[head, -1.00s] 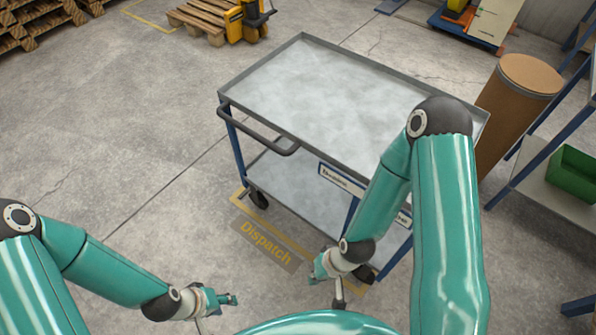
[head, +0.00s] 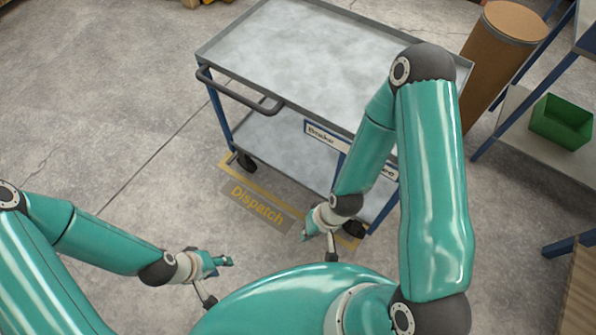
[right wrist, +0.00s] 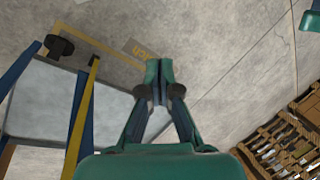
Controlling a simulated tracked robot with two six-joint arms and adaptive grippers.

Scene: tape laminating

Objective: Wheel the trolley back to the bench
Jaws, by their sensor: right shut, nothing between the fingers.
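The trolley (head: 290,60) stands upright in the head view, with a grey tray top, a lower shelf (head: 275,145), blue legs and a dark handle (head: 240,92) on its left end. Its near wheels are by the yellow "Dispatch" floor marking (head: 258,204). My right gripper (head: 306,236) is shut and empty, low in front of the trolley's near side and apart from the handle. Its closed fingers also show in the right wrist view (right wrist: 158,75). My left gripper (head: 229,261) is left of it above the floor, clear of the trolley; its finger gap is unclear. My right arm hides part of the trolley.
A brown drum (head: 500,40) stands close to the trolley's right end. A blue-legged shelf (head: 497,135) with a green bin (head: 562,122) is at the right. A wooden surface (head: 580,295) enters at lower right, possibly the bench. The floor left of the trolley is clear.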

